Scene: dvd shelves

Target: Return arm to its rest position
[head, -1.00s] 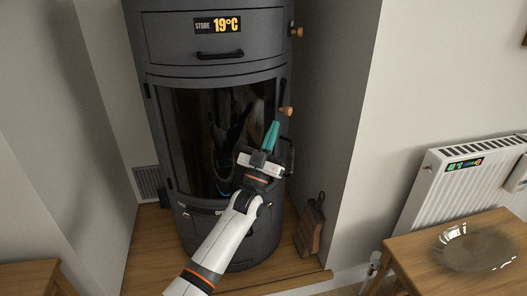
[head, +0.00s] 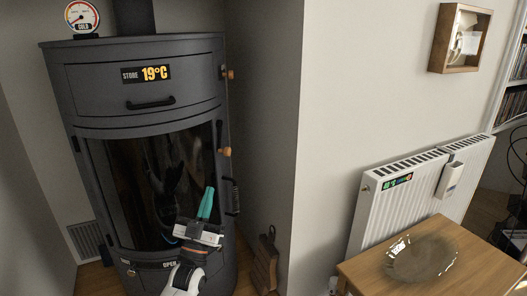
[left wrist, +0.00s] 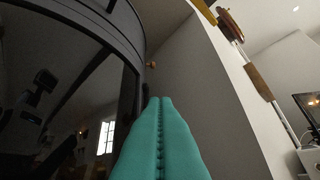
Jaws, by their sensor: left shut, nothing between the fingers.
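My left gripper (head: 206,203) is in front of the lower right part of the dark stove in the head view, its teal fingers pointing up. The fingers are shut together with nothing between them. They also show in the left wrist view (left wrist: 160,104), pressed together along their length and pointing at the stove's right edge and the grey wall. The left arm comes in from the bottom of the head view, and only its end shows. My right gripper is not in view.
The stove (head: 95,105) has a glass door, and its display reads 19°C. A white radiator (head: 400,185) hangs on the right wall. A wooden table (head: 365,270) with a glass dish (head: 421,257) stands at lower right. A wooden item (head: 264,262) stands by the wall.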

